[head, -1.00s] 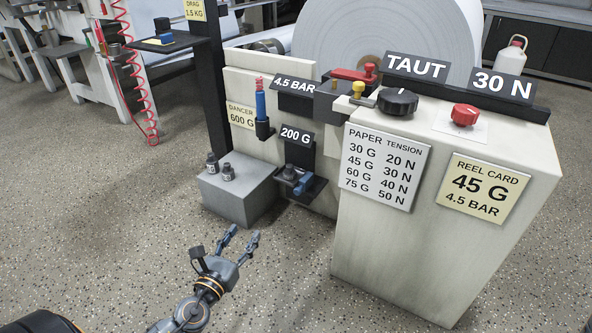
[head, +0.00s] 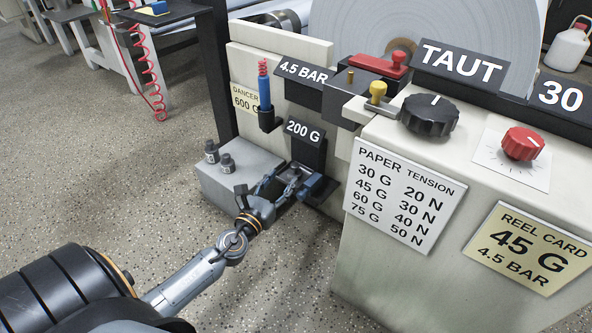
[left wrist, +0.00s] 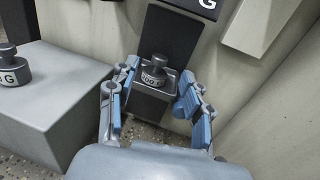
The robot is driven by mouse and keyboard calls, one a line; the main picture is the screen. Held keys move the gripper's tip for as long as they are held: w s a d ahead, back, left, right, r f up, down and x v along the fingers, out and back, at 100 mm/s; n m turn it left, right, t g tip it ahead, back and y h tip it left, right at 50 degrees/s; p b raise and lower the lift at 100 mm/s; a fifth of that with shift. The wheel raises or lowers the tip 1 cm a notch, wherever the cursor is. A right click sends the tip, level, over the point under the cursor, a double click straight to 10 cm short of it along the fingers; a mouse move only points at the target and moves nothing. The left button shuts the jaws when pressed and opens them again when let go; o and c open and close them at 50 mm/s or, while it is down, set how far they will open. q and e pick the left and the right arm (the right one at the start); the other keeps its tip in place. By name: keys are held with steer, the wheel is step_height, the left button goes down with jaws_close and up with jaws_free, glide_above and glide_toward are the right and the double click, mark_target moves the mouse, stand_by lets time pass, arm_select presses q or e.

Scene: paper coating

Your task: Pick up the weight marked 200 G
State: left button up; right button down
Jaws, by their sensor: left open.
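A small dark weight (left wrist: 154,73) with a white band stands upright on a little grey-topped holder (left wrist: 150,104) in the left wrist view; its band reads about 200 G, partly cut off. The holder is under the 200 G sign (head: 304,131). My left gripper (left wrist: 157,88) is open, with one finger on each side of the weight and visible gaps between. In the head view the left gripper (head: 295,179) is at the holder and largely hides the weight. My right gripper is in neither view.
A grey block (head: 240,172) left of the holder carries two other dark weights (head: 227,162). The pale machine cabinet (head: 385,275) with knobs and cards stands close on the right. Speckled floor (head: 110,170) is open to the left.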

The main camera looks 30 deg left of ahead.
mark_target(293, 168)
arm_select(q)
steer(key=w, duration=0.2)
steer(key=w+b, duration=0.1)
steer(key=w, duration=0.5)
steer(key=shift+w+a+f, duration=0.2)
steer(key=shift+a+f, duration=0.1)
steer(key=shift+a, duration=0.05)
steer(key=shift+c, duration=0.4)
jaws_close()
